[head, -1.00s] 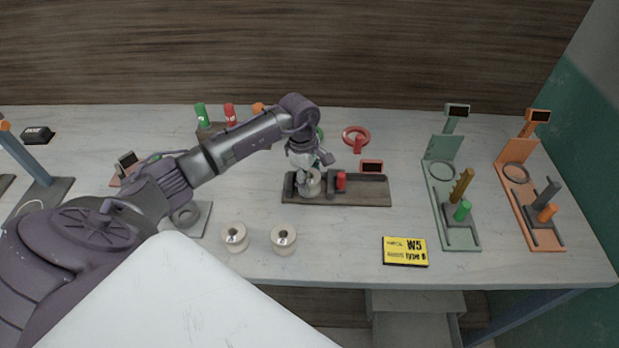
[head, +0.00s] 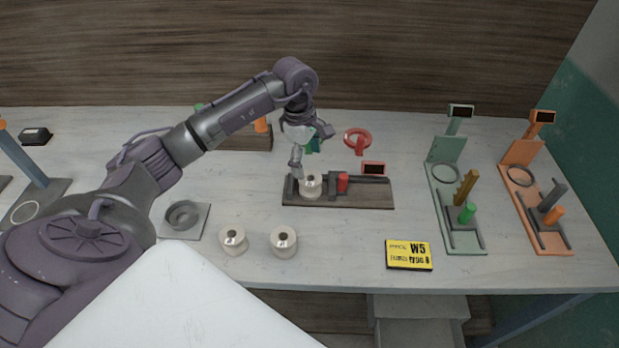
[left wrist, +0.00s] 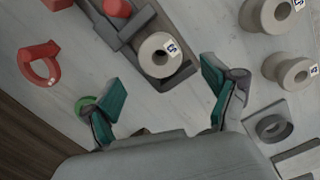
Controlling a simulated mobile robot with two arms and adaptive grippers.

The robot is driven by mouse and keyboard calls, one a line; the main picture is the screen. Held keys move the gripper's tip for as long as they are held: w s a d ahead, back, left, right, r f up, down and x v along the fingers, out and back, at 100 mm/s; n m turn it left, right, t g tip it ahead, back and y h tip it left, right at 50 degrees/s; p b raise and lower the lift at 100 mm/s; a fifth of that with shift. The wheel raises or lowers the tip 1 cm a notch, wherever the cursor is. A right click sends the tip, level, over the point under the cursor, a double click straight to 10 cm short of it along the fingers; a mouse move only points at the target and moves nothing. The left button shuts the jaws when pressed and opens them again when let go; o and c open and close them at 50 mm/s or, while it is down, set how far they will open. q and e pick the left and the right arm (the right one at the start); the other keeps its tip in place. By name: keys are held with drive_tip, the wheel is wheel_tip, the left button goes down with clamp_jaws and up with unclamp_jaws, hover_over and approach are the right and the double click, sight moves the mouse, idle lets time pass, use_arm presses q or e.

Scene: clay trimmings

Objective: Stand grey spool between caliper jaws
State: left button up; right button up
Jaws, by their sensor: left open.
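The grey spool (head: 311,188) stands upright on the dark caliper base (head: 360,196), between the fixed jaw (head: 289,188) at its left and the sliding jaw with the red knob (head: 343,183) at its right. My left gripper (head: 308,153) is above the spool, open and empty. In the left wrist view its teal-padded fingers (left wrist: 163,92) are spread wide, apart from the spool. My right gripper is not in view.
Two pale spools (head: 234,240) (head: 284,242) stand at the front. A grey dish plate (head: 183,219) lies left. A red ring (head: 357,139) is behind the caliper, a yellow card (head: 408,255) in front. Green (head: 455,205) and orange (head: 535,210) stands are right.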

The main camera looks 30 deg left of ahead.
use_arm(q)
drive_tip(key=shift+a+r+b, duration=0.15)
drive_tip(key=shift+r+b, duration=0.05)
drive_tip(key=shift+r, duration=0.95)
drive_tip(key=shift+a+r+b, duration=0.15)
drive_tip(key=shift+r+b, duration=0.05)
drive_tip(key=shift+r, duration=0.95)
drive_tip(key=shift+s+f, duration=0.1)
